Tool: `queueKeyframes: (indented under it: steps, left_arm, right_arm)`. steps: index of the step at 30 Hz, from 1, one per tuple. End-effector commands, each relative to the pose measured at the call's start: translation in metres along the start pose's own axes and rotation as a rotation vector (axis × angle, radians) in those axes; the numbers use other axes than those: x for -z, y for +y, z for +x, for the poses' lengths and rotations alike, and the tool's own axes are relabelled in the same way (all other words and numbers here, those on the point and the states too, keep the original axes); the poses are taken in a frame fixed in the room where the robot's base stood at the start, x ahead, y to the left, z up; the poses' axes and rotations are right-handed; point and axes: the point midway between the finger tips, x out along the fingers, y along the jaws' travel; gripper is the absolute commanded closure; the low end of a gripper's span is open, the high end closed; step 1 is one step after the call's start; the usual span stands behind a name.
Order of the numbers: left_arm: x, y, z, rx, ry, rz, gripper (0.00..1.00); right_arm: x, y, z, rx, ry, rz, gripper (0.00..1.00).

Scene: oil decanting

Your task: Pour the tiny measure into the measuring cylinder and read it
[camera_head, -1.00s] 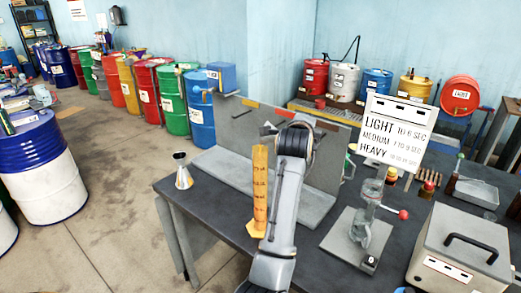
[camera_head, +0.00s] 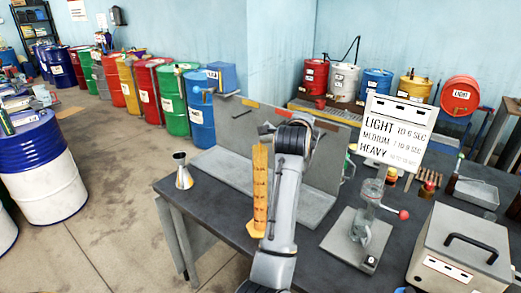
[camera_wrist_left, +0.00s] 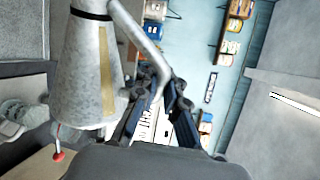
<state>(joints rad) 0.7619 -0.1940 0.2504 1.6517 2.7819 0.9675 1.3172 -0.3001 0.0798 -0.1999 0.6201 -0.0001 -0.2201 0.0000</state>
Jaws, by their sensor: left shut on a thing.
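My left arm rises in the middle of the head view; its wrist hides the jaws and what they hold there. In the left wrist view, my left gripper (camera_wrist_left: 164,92) is shut on the handle of a grey metal cone-shaped measure (camera_wrist_left: 82,65). The measure has a dark band at its neck and a yellow streak on its side. The measuring cylinder (camera_head: 260,190) stands upright on the bench just left of my wrist, amber with dark marks and a yellow foot. Its liquid level is too small to tell. My right gripper is out of view.
Another cone-shaped metal vessel (camera_head: 184,177) stands at the bench's left end. A grey panel (camera_head: 235,130) stands behind my wrist. To the right are a stand with a red knob (camera_head: 403,214), a timing sign (camera_head: 397,128) and a grey box (camera_head: 460,250). Drums stand behind.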

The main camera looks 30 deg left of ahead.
Motion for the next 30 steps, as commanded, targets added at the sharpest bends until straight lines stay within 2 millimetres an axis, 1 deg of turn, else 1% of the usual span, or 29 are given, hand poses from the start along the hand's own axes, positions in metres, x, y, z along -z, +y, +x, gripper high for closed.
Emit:
queueKeyframes:
  steps: [30]
  left_arm:
    - [-0.0038,-0.0042,-0.0009,0.002,0.006,-0.03,1.0]
  right_arm:
    - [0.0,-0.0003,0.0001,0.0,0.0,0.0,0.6]
